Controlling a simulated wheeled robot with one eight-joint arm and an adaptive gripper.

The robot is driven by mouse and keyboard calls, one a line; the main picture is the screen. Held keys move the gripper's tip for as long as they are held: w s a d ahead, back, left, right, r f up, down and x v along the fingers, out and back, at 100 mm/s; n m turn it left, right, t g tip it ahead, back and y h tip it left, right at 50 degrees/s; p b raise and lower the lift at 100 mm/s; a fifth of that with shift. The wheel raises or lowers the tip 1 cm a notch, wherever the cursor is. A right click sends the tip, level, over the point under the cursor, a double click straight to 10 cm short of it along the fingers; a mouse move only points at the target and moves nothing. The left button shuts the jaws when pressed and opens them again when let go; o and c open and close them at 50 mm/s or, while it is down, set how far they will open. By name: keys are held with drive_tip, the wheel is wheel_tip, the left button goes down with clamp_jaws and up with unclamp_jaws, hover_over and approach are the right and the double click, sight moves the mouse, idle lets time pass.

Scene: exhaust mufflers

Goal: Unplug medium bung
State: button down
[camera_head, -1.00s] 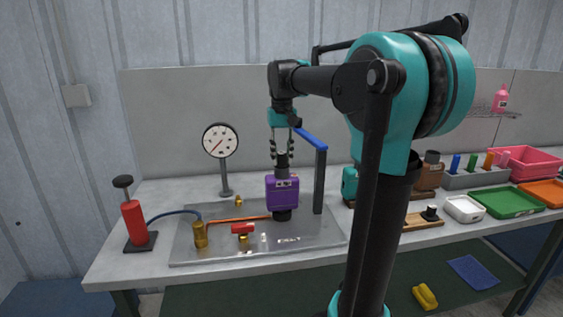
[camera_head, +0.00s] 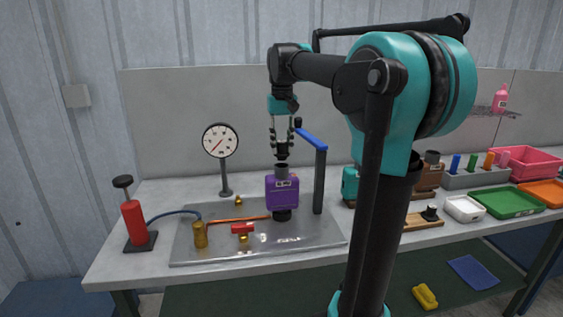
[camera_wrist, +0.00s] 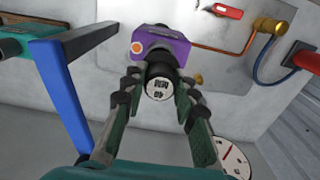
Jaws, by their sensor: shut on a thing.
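The medium bung (camera_head: 282,152) is a black plug held upright between the fingers of my gripper (camera_head: 282,146). In the head view it is just above the open grey neck (camera_head: 281,171) of the purple muffler (camera_head: 282,191), which stands on the metal plate. In the wrist view the bung's pale labelled top (camera_wrist: 159,89) sits between the two fingertips, with the purple muffler (camera_wrist: 172,50) behind it. The bung hides the muffler's neck there.
A dark post with a blue arm (camera_head: 311,139) stands close to the right of my gripper. A pressure gauge (camera_head: 220,141) is to the left. A red valve handle (camera_head: 242,228), brass fittings and a red pump (camera_head: 134,223) are on the bench's left part. Trays stand at right.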

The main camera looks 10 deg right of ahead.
drive_tip(key=shift+r, duration=1)
